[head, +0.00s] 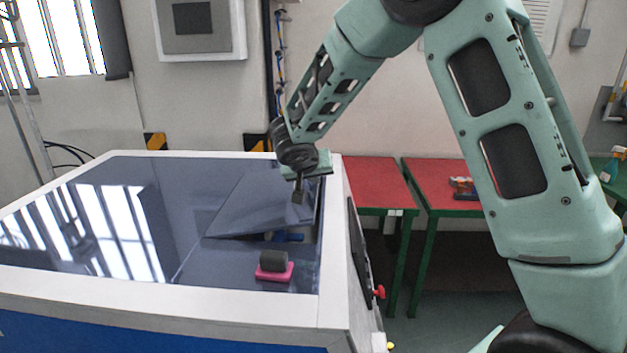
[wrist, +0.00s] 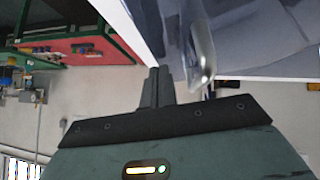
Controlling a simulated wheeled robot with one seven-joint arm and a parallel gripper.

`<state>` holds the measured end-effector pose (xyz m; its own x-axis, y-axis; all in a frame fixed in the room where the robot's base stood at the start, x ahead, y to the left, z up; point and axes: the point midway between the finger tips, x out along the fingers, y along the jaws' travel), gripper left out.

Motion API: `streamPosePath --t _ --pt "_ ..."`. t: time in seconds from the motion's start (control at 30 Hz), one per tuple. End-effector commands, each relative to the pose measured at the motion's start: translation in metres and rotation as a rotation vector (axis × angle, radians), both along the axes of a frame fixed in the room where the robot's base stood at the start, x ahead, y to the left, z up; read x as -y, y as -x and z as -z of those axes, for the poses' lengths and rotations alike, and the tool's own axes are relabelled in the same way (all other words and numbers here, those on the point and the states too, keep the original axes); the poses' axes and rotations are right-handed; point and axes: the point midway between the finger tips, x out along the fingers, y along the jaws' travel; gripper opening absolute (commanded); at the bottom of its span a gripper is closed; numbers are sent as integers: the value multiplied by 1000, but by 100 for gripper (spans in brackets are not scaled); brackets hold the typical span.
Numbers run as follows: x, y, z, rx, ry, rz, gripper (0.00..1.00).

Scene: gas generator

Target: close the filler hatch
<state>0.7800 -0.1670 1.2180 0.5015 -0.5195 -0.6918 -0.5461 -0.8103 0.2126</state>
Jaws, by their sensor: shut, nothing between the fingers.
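The filler hatch (head: 255,203) is a dark glossy flap in the generator's top. It stands tilted partly open, with a dark gap and a blue part (head: 288,237) under its near edge. My gripper (head: 299,197) is shut and empty, pointing down at the flap's right side; contact cannot be told. In the wrist view my closed fingers (wrist: 157,86) are beside a rounded silvery bar (wrist: 202,55), apart from it in the picture. The glossy dark surface (wrist: 265,35) fills the upper right there.
The generator has a white rim (head: 150,300). A black cap on a pink base (head: 274,272) stands in front of the hatch. Red tables (head: 375,185) with green legs stand behind at right. A black panel (head: 360,250) and red knob (head: 379,292) are on the generator's right side.

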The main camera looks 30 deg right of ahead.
Motion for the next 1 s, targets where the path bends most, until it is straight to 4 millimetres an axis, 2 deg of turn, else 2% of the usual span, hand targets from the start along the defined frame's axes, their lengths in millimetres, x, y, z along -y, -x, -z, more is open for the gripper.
streamPosePath --t 0.03,0.33,1.0 --pt "2 1 11 7 -8 2 0" --pt "6 4 28 47 -70 1 0" --pt "7 4 24 63 -92 -1 0"
